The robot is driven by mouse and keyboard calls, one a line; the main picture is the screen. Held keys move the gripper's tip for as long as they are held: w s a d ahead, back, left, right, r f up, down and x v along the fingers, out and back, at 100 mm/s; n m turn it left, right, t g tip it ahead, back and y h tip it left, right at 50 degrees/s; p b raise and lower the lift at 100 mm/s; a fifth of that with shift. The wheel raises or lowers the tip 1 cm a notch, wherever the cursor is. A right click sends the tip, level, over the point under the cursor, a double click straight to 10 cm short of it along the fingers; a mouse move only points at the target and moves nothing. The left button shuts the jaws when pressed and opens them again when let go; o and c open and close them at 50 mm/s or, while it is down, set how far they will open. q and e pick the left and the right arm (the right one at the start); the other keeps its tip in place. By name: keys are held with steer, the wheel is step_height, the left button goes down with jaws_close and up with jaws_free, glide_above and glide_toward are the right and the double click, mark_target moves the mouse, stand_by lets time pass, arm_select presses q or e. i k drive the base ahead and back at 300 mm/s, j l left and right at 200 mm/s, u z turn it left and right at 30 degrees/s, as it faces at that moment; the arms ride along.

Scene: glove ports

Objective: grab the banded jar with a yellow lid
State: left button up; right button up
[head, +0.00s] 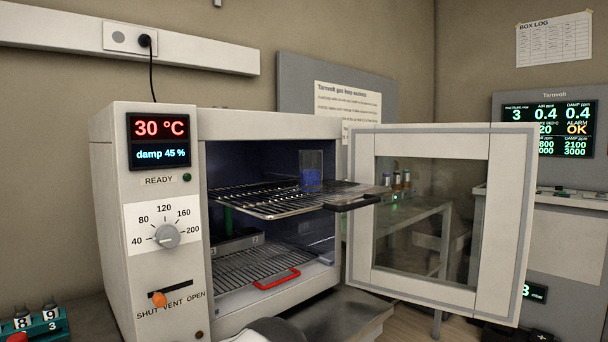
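I cannot pick out a banded jar with a yellow lid for certain. Several small jars or vials (397,180) stand in a row on a bench seen behind the open door's window. Their lids look orange to dark, and they are too small to tell any bands. Neither of my grippers is in view. A pale rounded part at the bottom edge looks like part of my own arm, with no fingers showing.
An oven (155,270) stands open, its windowed door (505,220) swung right. A clear beaker with blue contents (311,180) stands on the pulled-out upper rack (265,208). The lower rack has a red handle (277,279). A teal vial rack (40,326) sits lower left.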

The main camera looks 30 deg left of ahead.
mark_target(310, 162)
steer(key=i+l+u, duration=0.45)
steer(key=l+u, duration=0.25)
steer(key=i+l+u, duration=0.2)
steer(key=l+u, duration=0.15)
steer(key=i+l+u, duration=0.1)
steer(key=l+u, duration=0.2)
steer(key=l, duration=0.2)
steer(key=l+u, duration=0.7)
steer(key=l, duration=0.25)
steer(key=l+u, duration=0.45)
steer(key=l, duration=0.25)
steer(key=l+u, duration=0.45)
steer(key=l, duration=0.25)
